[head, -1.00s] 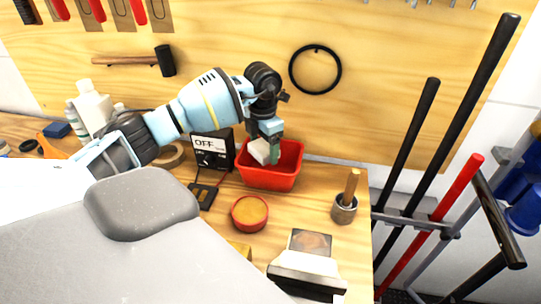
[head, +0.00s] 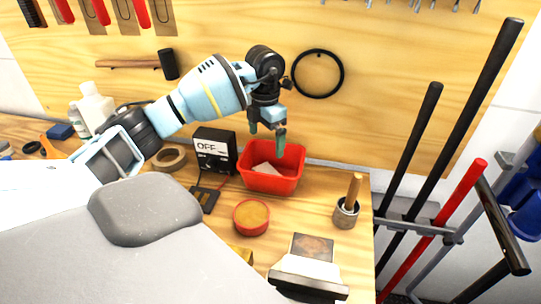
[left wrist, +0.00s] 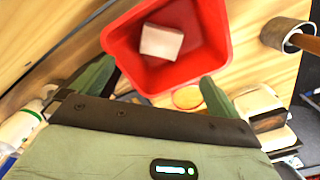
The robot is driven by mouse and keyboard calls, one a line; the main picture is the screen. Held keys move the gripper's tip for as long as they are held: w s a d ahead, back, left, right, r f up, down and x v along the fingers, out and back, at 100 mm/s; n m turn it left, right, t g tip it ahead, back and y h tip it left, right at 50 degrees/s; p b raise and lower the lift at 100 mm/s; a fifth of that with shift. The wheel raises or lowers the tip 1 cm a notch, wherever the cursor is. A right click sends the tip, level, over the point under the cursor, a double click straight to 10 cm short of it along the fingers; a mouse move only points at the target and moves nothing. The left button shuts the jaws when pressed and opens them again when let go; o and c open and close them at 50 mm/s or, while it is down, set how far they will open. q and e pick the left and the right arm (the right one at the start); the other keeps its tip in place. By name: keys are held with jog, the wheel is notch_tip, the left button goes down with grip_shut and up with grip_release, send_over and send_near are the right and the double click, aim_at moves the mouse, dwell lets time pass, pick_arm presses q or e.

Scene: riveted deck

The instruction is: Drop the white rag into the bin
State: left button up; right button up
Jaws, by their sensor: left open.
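The white rag (left wrist: 161,42) lies inside the red bin (left wrist: 217,62), near one wall, in the left wrist view. In the head view the rag (head: 264,168) shows low in the bin (head: 270,183), partly hidden by the front wall. My left gripper (head: 267,138) is open and empty above the bin, its green fingers apart. In the left wrist view the open fingers (left wrist: 152,82) are at either side of the bin's near edge, clear of the rag. My right gripper is not in view.
A black box marked OFF (head: 215,152) stands left of the bin. A round red tin (head: 251,217) is in front. A pot with a wooden handle (head: 346,212) stands at right. A tape roll (head: 170,158) and white bottle (head: 96,105) are at left.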

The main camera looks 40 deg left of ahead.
pick_arm(q)
jog(key=shift+r, duration=1.65)
